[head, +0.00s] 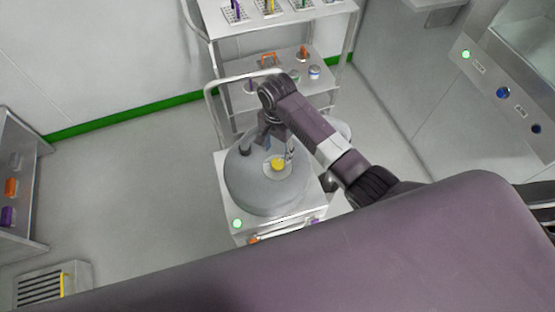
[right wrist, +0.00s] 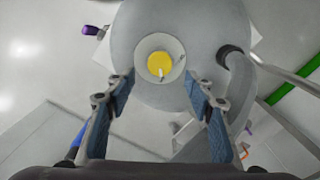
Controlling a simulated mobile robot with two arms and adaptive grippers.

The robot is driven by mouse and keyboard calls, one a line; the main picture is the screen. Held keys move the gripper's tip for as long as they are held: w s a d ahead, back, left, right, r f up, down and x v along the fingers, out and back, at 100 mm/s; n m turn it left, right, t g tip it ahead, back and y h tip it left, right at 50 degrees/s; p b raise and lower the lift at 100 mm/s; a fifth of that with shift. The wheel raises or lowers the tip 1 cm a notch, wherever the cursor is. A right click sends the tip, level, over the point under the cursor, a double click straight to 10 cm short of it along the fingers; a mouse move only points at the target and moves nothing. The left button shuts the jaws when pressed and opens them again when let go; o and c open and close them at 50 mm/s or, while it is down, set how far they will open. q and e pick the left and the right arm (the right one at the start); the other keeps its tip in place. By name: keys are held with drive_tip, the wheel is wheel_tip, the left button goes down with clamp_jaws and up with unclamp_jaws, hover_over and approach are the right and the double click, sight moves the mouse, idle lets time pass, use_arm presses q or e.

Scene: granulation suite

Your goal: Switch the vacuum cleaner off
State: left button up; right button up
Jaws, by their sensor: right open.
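The vacuum cleaner (head: 262,190) is a grey rounded drum on a white wheeled base, at the middle of the head view. A yellow knob (head: 278,164) sits in a pale round plate on its top. A green lamp (head: 237,224) glows on the base's front corner. In the right wrist view the knob (right wrist: 160,64) shows ahead, between and beyond the fingers. My right gripper (right wrist: 160,92) is open and empty above the drum top, apart from the knob as far as I can tell. In the head view the gripper (head: 275,142) partly overlaps the drum. My left gripper is out of view.
A steel trolley (head: 290,75) with racks and small items stands behind the vacuum cleaner. A hose (right wrist: 240,90) joins the drum top. A wall panel (head: 503,93) with a green lamp and blue buttons is at right. A shelf (head: 20,150) stands at left; the floor between is clear.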

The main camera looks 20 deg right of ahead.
sight(277, 163)
wheel_tip(277, 163, down, 7)
drive_tip(key=shift+r, duration=0.1)
drive_tip(key=shift+c, duration=0.5)
drive_tip(key=c, duration=1.1)
drive_tip(key=shift+o, duration=0.2)
